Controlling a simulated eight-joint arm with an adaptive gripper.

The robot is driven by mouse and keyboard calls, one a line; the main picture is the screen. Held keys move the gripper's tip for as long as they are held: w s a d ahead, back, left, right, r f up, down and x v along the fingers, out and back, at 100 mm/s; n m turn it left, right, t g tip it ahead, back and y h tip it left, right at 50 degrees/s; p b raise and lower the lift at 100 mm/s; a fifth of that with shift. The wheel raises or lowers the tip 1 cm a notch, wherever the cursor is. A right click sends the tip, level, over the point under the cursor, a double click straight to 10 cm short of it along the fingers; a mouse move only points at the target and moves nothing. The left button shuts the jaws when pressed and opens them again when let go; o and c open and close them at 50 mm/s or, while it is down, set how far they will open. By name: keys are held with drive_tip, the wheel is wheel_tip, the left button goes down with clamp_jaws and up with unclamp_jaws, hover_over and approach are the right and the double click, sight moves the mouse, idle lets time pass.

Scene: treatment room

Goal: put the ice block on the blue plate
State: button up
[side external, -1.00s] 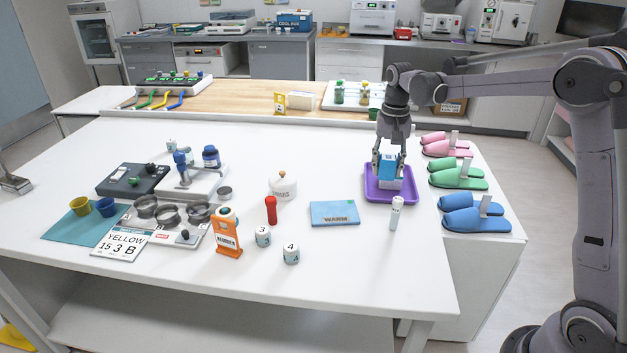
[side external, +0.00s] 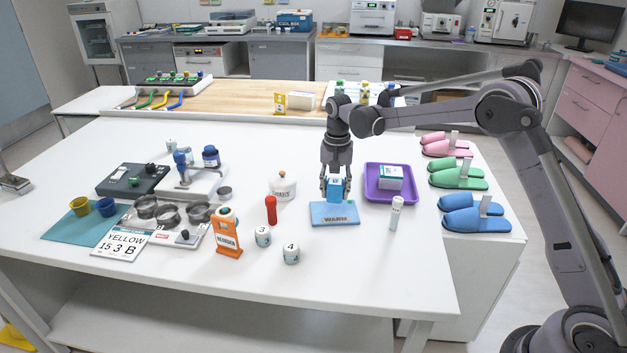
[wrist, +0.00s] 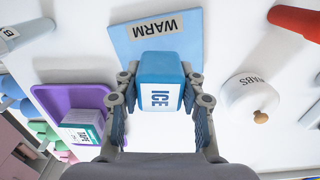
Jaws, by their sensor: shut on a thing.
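The ice block (side external: 334,188) is a blue block with a white label reading ICE, which also shows in the wrist view (wrist: 160,82). My gripper (side external: 335,193) is shut on it, one finger on each side. The blue plate (side external: 348,211) is a flat light-blue square labelled WARM; it also shows in the wrist view (wrist: 124,37). The block is at the plate's far edge in the side view, overlapping it in the wrist view. I cannot tell whether the block touches the plate.
A purple tray (side external: 371,196) holding a white box (side external: 389,178) stands to the right. A white tube (side external: 396,213) stands before it. A lidded white jar (side external: 283,187) and a red cylinder (side external: 271,210) stand left of the plate. Table in front of the plate is clear.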

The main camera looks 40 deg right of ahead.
sight(335, 200)
drive_tip(key=shift+f, duration=1.9)
drive_tip(key=shift+f, duration=0.1)
drive_tip(key=o, duration=1.2)
